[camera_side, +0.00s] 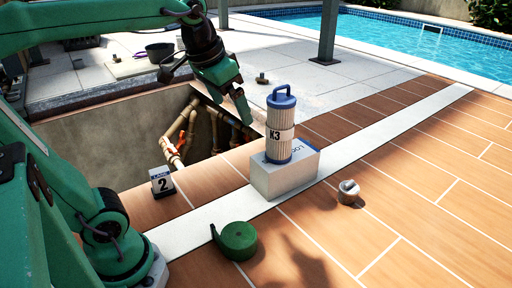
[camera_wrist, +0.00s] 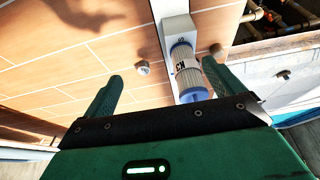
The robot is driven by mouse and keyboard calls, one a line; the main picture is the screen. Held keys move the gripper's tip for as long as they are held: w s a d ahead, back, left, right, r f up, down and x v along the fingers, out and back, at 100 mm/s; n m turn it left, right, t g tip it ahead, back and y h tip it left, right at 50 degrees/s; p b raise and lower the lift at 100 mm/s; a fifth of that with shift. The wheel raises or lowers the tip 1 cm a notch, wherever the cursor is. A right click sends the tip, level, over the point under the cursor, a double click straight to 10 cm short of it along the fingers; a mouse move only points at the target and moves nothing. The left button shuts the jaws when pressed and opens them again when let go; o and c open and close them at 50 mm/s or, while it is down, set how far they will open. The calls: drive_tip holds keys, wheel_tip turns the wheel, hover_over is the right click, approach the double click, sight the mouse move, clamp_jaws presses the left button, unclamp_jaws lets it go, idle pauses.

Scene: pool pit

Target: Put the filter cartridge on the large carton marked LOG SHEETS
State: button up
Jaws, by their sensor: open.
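The filter cartridge (camera_side: 280,128) is a pleated white cylinder with a blue handle, blue base and a K3 label. It stands upright on top of the white carton (camera_side: 270,183), whose top carries partly hidden lettering starting "LO". My gripper (camera_side: 204,101) is open and empty, up and to the left of the cartridge and apart from it. In the wrist view, the cartridge (camera_wrist: 187,74) and the carton (camera_wrist: 174,27) show beyond my open gripper (camera_wrist: 162,72), with the cartridge near the right finger. No finger touches it that I can see.
An open pit with pipes (camera_side: 183,130) lies left of the carton. A green roll (camera_side: 238,241) and a small metallic cylinder (camera_side: 348,192) lie on the tiles. The pool (camera_side: 400,42) is behind; tiles at right are clear.

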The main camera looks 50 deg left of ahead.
drive_tip(key=s+d+f+t, duration=0.1)
drive_tip(key=s+f, duration=0.6)
drive_tip(key=f, duration=0.1)
drive_tip(key=shift+s+f, duration=0.15)
drive_tip(key=shift+f, duration=0.1)
